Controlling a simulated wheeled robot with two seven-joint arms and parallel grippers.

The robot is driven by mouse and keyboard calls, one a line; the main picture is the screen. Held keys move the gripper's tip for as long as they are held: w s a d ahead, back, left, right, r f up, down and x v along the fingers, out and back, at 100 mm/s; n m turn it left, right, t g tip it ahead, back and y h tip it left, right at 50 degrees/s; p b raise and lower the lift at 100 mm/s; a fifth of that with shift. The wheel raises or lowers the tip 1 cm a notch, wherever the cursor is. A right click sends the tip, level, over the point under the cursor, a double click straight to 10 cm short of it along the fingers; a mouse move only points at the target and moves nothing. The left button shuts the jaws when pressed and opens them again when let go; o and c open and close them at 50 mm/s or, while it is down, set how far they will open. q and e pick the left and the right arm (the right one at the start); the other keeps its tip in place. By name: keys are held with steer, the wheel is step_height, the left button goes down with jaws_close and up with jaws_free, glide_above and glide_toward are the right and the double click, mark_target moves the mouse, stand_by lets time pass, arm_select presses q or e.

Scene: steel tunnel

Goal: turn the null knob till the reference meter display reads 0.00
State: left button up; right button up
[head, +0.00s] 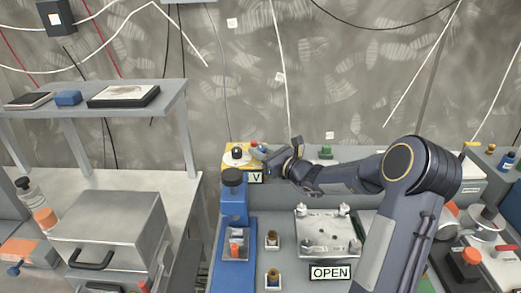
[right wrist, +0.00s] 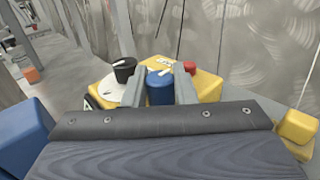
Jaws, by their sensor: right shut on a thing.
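A yellow meter box (head: 230,160) stands at the back of the bench, left of my right arm, and also shows in the right wrist view (right wrist: 206,86). It carries a black knob (right wrist: 124,68) on a white dial, a blue knob (right wrist: 159,88) and a small red knob (right wrist: 190,67). My right gripper (right wrist: 161,84) is shut on the blue knob, one finger on each side. In the head view the right gripper (head: 267,154) reaches the box from the right. No name on the blue knob and no display reading can be made out. My left gripper is not in view.
A blue device (head: 235,215) with a black top stands in front of the meter. A metal plate (head: 325,230) with an OPEN sign (head: 330,272) lies nearer, left of my right arm. A metal case (head: 110,230) and a grey shelf (head: 160,103) are at left.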

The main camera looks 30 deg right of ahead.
steer(key=n+y+p, duration=0.1)
steer(key=g+y+p, duration=0.1)
steer(key=shift+d+r+n+y, duration=0.1)
steer(key=shift+r+n+y, duration=0.1)
steer(key=shift+n+y, duration=0.15)
steer(key=shift+n+g+y+p, duration=0.7)
steer(key=shift+n+y+p, duration=0.15)
steer(key=shift+y+p, duration=0.15)
steer(key=n+g+y+p, duration=0.1)
steer(key=n+g+y, duration=0.1)
steer(key=y, duration=0.1)
steer(key=shift+f, duration=0.2)
steer(key=shift+n+g+y, duration=1.25)
steer(key=shift+n+g, duration=0.25)
steer(key=shift+g, duration=0.2)
steer(key=o, duration=1)
steer(key=shift+c, duration=0.2)
